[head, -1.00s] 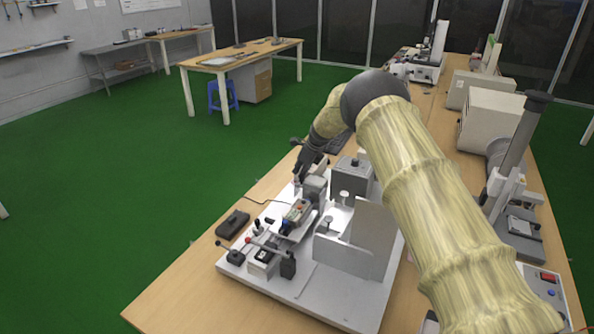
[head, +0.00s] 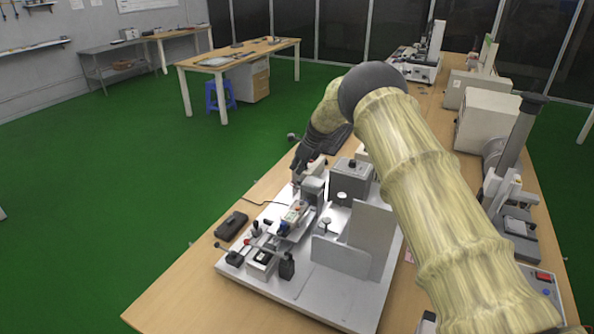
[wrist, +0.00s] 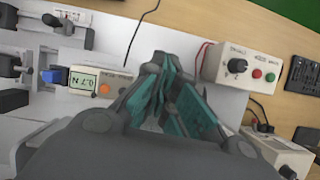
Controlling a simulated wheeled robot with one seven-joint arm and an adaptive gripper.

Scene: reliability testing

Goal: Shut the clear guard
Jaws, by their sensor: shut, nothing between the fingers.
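My gripper (head: 297,181) is at the far left part of a white machine plate (head: 330,300) in the head view, low beside a grey cylindrical part (head: 312,187). In the wrist view my gripper (wrist: 160,68) has its teal-padded fingers closed together, with nothing seen between them. Two upright pale grey panels, a low one (head: 340,256) and a taller one (head: 371,235), stand at an angle on the plate, to the right of and nearer than the gripper. I cannot tell whether either is the clear guard; no plainly transparent cover shows in either view.
A fixture with a small board (head: 295,214) and a grey block (head: 350,178) stand on the plate. In the wrist view, a control box (wrist: 240,66) with knob and buttons is right of the fingers, and a small display (wrist: 84,81) left. A thin black cable (wrist: 138,35) runs beyond them.

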